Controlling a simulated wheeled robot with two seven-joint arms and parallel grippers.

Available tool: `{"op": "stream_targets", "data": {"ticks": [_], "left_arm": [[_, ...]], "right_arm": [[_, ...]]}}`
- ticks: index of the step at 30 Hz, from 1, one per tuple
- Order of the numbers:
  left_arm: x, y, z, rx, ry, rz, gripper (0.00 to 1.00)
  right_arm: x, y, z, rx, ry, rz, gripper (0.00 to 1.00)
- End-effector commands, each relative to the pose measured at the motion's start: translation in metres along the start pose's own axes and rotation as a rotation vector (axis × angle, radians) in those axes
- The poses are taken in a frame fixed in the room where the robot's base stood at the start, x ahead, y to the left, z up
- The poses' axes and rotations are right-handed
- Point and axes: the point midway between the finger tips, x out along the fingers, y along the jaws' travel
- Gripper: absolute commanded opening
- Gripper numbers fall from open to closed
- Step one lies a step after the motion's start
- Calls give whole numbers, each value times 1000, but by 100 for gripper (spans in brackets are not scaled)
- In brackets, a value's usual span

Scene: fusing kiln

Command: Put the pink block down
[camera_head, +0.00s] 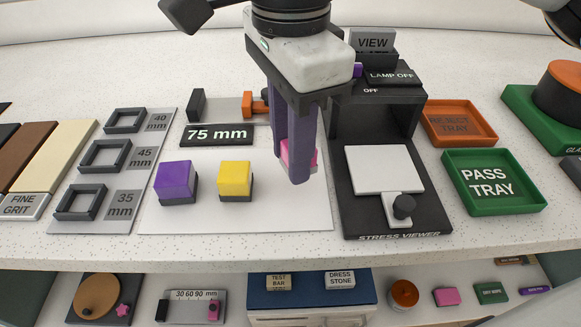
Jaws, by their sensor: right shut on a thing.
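My right gripper (298,165) reaches down from the top centre. It is shut on the pink block (285,153), which shows only in part around the purple-grey fingers. The block is over the right part of the white mat (290,215). I cannot tell whether its underside touches the mat. A purple block (174,179) and a yellow block (235,176) stand to the left on the mat, each with a dark grey lower part. My left gripper is not in view.
The black stress viewer (432,215) stands close to the right of the mat. Further right are the green pass tray (510,207) and orange reject tray (490,137). A 75 mm sign (217,134) lies behind the mat. Square frames (80,202) sit at left. The mat's front is clear.

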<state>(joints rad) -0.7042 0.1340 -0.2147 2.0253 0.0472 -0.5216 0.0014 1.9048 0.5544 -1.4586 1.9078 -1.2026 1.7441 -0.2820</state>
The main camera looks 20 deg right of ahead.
Motion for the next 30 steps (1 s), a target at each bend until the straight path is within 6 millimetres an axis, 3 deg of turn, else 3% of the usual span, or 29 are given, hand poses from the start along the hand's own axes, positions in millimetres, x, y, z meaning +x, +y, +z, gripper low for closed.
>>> {"op": "stream_targets", "data": {"ticks": [10, 21, 22, 25, 30], "left_arm": [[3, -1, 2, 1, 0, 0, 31], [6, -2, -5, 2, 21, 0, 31], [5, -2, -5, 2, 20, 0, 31], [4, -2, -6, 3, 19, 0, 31], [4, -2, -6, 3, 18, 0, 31]], "right_arm": [[39, 0, 0, 0, 0, 1, 7], [45, 0, 0, -1, -1, -1, 7], [45, 0, 0, -1, -1, 0, 29], [43, 0, 0, -1, 0, 0, 46], [43, 0, 0, -1, 0, 0, 46]]}}
